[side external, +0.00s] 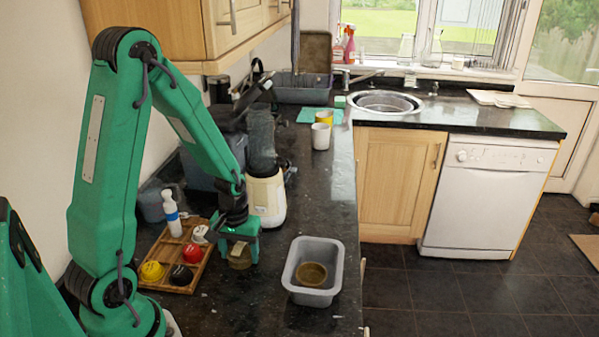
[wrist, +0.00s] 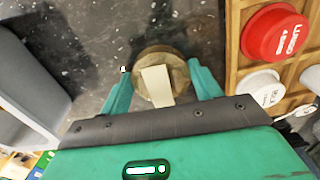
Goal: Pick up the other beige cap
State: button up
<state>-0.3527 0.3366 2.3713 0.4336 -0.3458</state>
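A brownish-beige round cap (wrist: 178,66) lies on the dark counter beside the wooden tray; it also shows under my gripper in the side view (side external: 240,258). A pale, flat patch covers part of its top in the wrist view. My gripper (wrist: 160,76) points down, with one green finger on each side of this cap. The fingers are apart, and a narrow gap shows at the left finger; contact on the right is unclear. Another beige-brown cap (side external: 312,272) sits in the grey tub (side external: 293,262), to the right of my gripper.
The wooden tray (side external: 180,248), left of my gripper, holds a red cap (side external: 193,252), a black cap (side external: 181,275), a yellow cap (side external: 152,271) and a white cap (wrist: 262,90). A blender (side external: 265,190) stands just behind. Speckled counter is free around the grey tub.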

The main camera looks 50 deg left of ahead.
aim_at(239, 246)
jog(key=shift+r, duration=0.15)
jog(key=shift+r, duration=0.7)
notch_tip(239, 246, up, 3)
jog(key=shift+f, duration=0.2)
jog(key=s+d+r, duration=0.2)
jog(key=d+r, duration=0.4)
jog(key=d, duration=0.5)
jog(key=shift+d+r, duration=0.25)
jog(key=shift+r, duration=0.1)
jog(key=shift+s, duration=0.1)
